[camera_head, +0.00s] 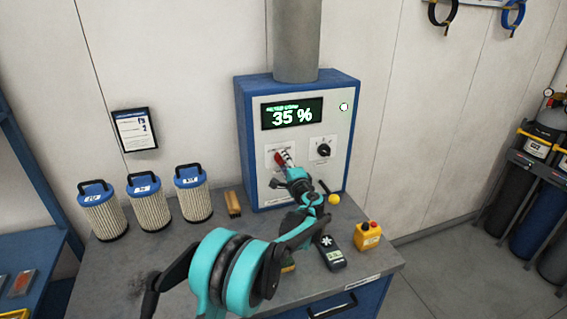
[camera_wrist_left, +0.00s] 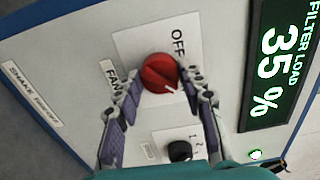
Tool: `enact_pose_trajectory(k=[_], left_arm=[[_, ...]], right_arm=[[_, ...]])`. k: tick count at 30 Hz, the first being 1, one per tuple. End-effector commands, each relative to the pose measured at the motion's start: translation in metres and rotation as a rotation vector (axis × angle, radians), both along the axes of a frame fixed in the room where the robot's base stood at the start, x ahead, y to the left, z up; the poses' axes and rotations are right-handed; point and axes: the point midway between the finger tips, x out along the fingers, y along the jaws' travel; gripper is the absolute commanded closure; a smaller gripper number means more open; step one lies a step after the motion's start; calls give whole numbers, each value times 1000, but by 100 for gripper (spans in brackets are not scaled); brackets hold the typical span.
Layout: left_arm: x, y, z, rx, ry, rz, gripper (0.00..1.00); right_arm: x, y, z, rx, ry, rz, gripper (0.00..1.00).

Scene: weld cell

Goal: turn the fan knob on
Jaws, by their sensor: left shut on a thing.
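The red fan knob (camera_wrist_left: 158,70) sits on a white plate marked OFF and FAN on the front of the blue and grey filter unit (camera_head: 341,125). My left gripper (camera_wrist_left: 165,82) is at the knob, one finger on each side, shut on it. A short white mark shows on the knob's edge. My right gripper is in no view.
A black knob (camera_head: 323,149) is on the panel just right of the fan knob. Several filter cartridges (camera_head: 148,205) stand left on the bench. A wooden-backed brush (camera_head: 233,204), a dark handheld device (camera_head: 331,253) and a yellow button box (camera_head: 368,236) lie near the arm.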

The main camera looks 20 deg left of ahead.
Motion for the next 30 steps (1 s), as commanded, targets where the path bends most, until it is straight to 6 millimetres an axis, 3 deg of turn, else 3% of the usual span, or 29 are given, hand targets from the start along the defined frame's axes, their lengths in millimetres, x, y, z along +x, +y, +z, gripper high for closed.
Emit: enact_pose_trajectory(k=[5,6,8,9,20,30], left_arm=[[0,-1,0,1,1,-1,90],[0,-1,0,1,1,-1,58],[0,-1,0,1,1,-1,43],[0,0,0,0,0,-1,40],[-4,-4,0,0,0,-1,40],[-59,-42,0,0,0,-4,40]], right_arm=[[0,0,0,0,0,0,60],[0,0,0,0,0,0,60],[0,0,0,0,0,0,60],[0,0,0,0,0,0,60],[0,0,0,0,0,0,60],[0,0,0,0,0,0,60]])
